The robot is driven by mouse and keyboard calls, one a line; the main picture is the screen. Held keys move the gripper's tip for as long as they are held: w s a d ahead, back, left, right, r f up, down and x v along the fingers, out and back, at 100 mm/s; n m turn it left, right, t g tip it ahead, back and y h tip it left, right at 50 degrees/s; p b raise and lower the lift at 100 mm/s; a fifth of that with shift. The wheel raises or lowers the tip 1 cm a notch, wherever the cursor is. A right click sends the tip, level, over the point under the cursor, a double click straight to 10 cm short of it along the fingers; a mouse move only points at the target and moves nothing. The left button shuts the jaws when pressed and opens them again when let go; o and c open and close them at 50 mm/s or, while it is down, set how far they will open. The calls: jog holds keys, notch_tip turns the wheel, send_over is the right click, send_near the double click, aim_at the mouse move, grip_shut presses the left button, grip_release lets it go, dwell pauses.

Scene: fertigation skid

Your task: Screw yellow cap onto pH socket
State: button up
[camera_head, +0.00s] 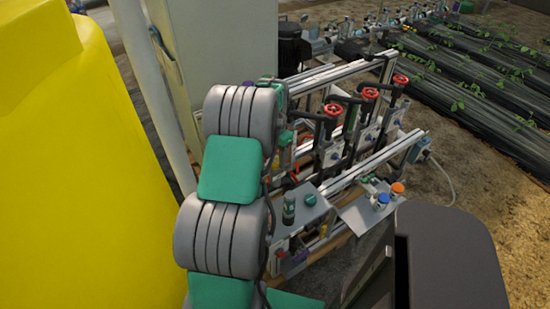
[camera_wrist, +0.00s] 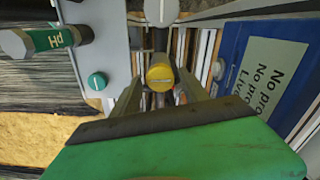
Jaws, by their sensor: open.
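In the wrist view, the yellow cap (camera_wrist: 160,76) lies between the two fingers of my gripper (camera_wrist: 163,88), with a slot line across its face. The fingers are open, one on each side of it; I cannot tell whether either touches it. The cap covers whatever is behind it, so I cannot make out the pH socket or whether the cap is seated. A dark probe with a green band marked "pH" (camera_wrist: 48,39) is at upper left. In the head view my arm hides the gripper.
A grey plate (camera_wrist: 113,45) with a green cap (camera_wrist: 97,81) is left of the fingers. A blue panel with a notice (camera_wrist: 268,80) is at right. In the head view, a tray (camera_head: 358,212) holds blue (camera_head: 382,201) and orange (camera_head: 398,188) caps. Red valve handles (camera_head: 370,93) stand behind.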

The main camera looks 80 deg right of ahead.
jog(key=shift+r+p, duration=0.85)
jog(key=shift+r, duration=0.65)
jog(key=shift+o, duration=0.3)
jog(key=o, duration=0.5)
jog(key=shift+r, duration=0.1)
notch_tip(320, 180, up, 9)
jog(key=p, duration=0.5)
jog(key=shift+s, duration=0.1)
